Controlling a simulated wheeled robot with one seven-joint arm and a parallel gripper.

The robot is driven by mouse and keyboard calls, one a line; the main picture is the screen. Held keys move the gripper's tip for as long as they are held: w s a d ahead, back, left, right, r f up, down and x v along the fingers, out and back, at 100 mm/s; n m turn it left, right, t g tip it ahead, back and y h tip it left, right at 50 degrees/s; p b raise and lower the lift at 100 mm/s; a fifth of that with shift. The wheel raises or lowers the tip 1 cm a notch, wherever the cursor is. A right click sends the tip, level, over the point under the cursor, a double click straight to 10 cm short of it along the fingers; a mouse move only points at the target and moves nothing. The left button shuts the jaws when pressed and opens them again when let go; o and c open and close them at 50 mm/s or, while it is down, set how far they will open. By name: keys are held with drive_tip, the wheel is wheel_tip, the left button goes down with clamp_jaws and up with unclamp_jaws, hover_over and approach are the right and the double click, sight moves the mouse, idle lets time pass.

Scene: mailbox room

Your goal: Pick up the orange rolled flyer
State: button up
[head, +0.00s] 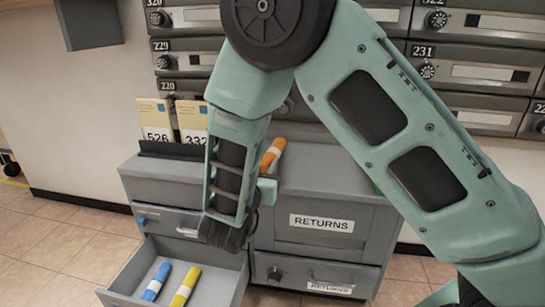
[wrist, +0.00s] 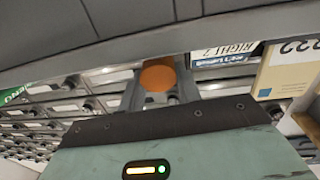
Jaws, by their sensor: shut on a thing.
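The orange rolled flyer (head: 273,152) shows above the grey cabinet top in the head view, tilted, just right of my forearm. In the wrist view the orange rolled flyer (wrist: 158,76) is seen end-on as a round orange shape between the fingers. My gripper (wrist: 157,92) is shut on it. In the head view my gripper (head: 268,180) is mostly hidden behind my own arm. I cannot tell whether the flyer's lower end touches the cabinet.
An open drawer (head: 222,262) at lower left holds a blue rolled flyer (head: 157,282) and a yellow rolled flyer (head: 185,287). Numbered cards (head: 192,121) stand in a dark holder at the cabinet's back left. A RETURNS panel (head: 322,238) is on the cabinet front. Mailboxes (head: 480,72) line the wall.

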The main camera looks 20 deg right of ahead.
drive_tip(key=shift+r+p, duration=1.3)
drive_tip(key=shift+r, duration=0.15)
drive_tip(key=p+v, duration=0.1)
drive_tip(key=v, duration=0.7)
drive_tip(key=shift+p, duration=0.3)
